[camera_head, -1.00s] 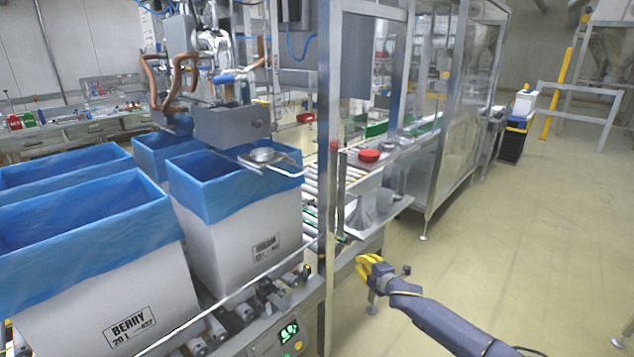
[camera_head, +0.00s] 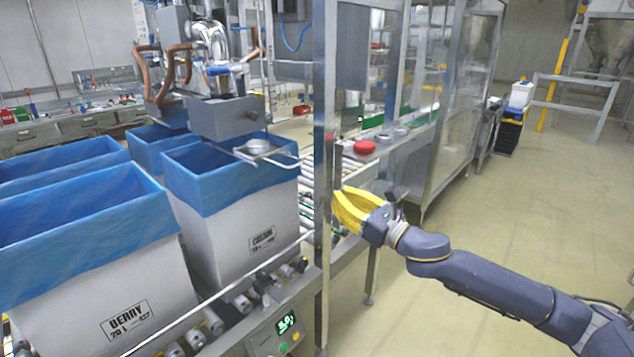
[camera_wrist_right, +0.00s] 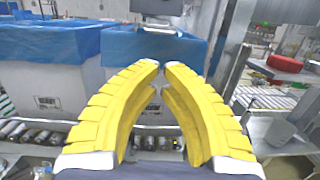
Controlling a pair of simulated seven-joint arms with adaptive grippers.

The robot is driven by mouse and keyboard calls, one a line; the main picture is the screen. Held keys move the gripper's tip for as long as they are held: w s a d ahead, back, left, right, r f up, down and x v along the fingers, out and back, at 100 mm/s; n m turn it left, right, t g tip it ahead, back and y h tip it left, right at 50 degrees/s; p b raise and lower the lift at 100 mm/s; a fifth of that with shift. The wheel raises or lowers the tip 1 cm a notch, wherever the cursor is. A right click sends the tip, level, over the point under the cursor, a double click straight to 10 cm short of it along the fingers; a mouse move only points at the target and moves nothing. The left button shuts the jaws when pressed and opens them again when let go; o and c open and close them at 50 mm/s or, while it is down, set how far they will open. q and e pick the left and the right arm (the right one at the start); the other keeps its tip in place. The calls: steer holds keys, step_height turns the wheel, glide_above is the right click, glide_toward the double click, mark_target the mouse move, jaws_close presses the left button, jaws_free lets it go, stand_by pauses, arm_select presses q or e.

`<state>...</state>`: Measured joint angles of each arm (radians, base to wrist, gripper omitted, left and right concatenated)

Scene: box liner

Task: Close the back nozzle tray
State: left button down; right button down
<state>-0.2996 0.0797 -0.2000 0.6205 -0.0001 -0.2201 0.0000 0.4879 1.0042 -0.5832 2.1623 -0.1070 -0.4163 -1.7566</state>
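A metal nozzle tray (camera_head: 262,148) with a wire-like handle juts out under the grey filling head (camera_head: 226,118), above the rim of a blue-lined white box (camera_head: 240,225) in the head view. My right gripper (camera_head: 338,200), with yellow fingers, is beside the steel frame post, lower and to the right of the tray, not touching it. In the right wrist view its fingertips (camera_wrist_right: 162,66) nearly meet with nothing seen between them. Part of the filling equipment (camera_wrist_right: 157,8) shows at the top there. My left gripper is not in view.
A vertical steel post (camera_head: 325,120) stands between my right gripper and the boxes. A red lid (camera_head: 365,147) lies on the ledge behind. More blue-lined boxes (camera_head: 90,225) stand left. The floor at right is clear.

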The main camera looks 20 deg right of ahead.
steer(key=x, duration=1.4)
